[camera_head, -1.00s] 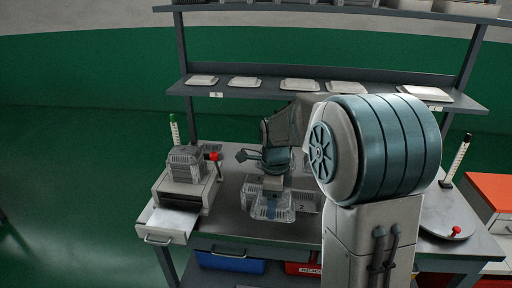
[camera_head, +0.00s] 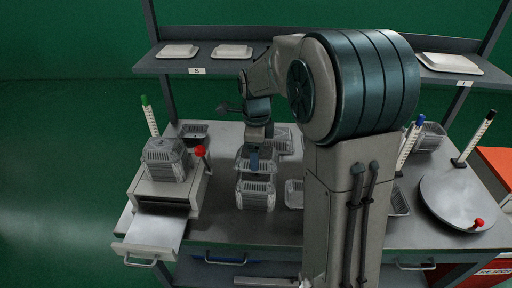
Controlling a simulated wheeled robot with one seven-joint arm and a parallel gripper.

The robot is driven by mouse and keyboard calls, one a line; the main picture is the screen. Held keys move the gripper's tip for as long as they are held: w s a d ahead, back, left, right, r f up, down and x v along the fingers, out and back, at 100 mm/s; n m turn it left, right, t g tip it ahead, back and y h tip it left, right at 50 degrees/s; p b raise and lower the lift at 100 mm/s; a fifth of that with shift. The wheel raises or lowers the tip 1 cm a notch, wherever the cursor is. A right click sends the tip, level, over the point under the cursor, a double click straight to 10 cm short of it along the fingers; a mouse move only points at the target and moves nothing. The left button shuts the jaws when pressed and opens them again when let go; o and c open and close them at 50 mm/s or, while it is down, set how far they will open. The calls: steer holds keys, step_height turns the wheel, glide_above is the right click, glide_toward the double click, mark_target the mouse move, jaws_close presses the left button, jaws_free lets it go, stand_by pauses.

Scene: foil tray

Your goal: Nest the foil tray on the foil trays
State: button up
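My gripper (camera_head: 254,165) points down over the left-middle of the bench. It appears shut on a silvery foil tray (camera_head: 243,165), though the finger contact is too small to see clearly. Just in front and below, more foil trays (camera_head: 256,197) stand on the bench, looking like a stack. The held tray overlaps the back of that stack in the picture. I cannot tell whether they touch.
Other trays lie behind (camera_head: 284,141) and right (camera_head: 294,194) of the gripper. A round plate (camera_head: 455,203) is at far right. A shelf (camera_head: 210,63) runs behind.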

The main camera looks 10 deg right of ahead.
steer(key=shift+f+b, duration=3.05)
steer(key=shift+f, duration=1.35)
steer(key=o, duration=1)
steer(key=shift+r, duration=0.1)
step_height(320, 180, up, 14)
steer(key=shift+f, duration=0.15)
